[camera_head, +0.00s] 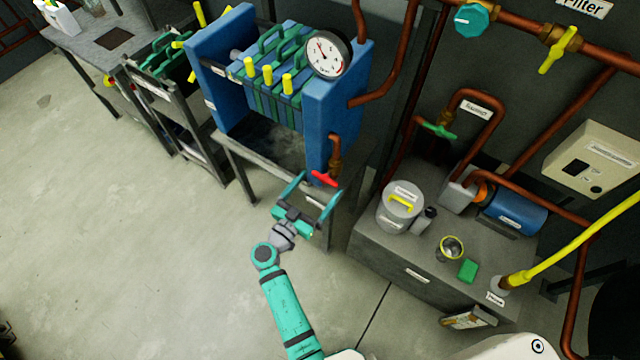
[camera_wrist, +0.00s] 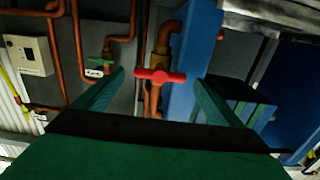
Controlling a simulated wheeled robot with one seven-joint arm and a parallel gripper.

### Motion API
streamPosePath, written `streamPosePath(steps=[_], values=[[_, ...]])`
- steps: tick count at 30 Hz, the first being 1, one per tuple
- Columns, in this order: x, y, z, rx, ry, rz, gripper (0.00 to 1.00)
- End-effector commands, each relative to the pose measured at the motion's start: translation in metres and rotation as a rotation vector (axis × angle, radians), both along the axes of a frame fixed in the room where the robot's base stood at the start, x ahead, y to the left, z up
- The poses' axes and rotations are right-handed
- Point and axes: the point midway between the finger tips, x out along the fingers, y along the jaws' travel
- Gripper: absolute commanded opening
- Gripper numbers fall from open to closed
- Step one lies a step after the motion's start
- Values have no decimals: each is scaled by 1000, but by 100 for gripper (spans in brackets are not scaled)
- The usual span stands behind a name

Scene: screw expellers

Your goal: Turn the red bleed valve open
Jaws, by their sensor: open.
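The red bleed valve (camera_head: 324,178) is a small red T-handle on a brass and copper fitting at the lower right of the blue filter press. In the wrist view the red handle (camera_wrist: 160,76) lies roughly level, crosswise to its pipe. My gripper (camera_head: 312,192) is just in front of and below the valve, its two green fingers spread apart and empty. In the wrist view the fingers (camera_wrist: 160,82) stand on either side of the handle, with gaps to both of its ends. Whether the fingertips reach past the handle in depth I cannot tell.
The blue press (camera_head: 335,110) with its pressure gauge (camera_head: 328,54) stands above the valve. A low grey cabinet (camera_head: 400,262) to the right carries a lidded pot (camera_head: 399,208), a cup and a green block (camera_head: 468,270). A green-handled valve (camera_head: 438,130) sits on pipes behind. Open floor lies left.

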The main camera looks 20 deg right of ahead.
Motion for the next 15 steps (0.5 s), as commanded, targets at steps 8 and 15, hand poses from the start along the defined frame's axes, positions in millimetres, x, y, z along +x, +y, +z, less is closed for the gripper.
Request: streamPosePath(steps=[8,15], values=[[9,-12,0,0,0,0,89],[9,-12,0,0,1,0,84]])
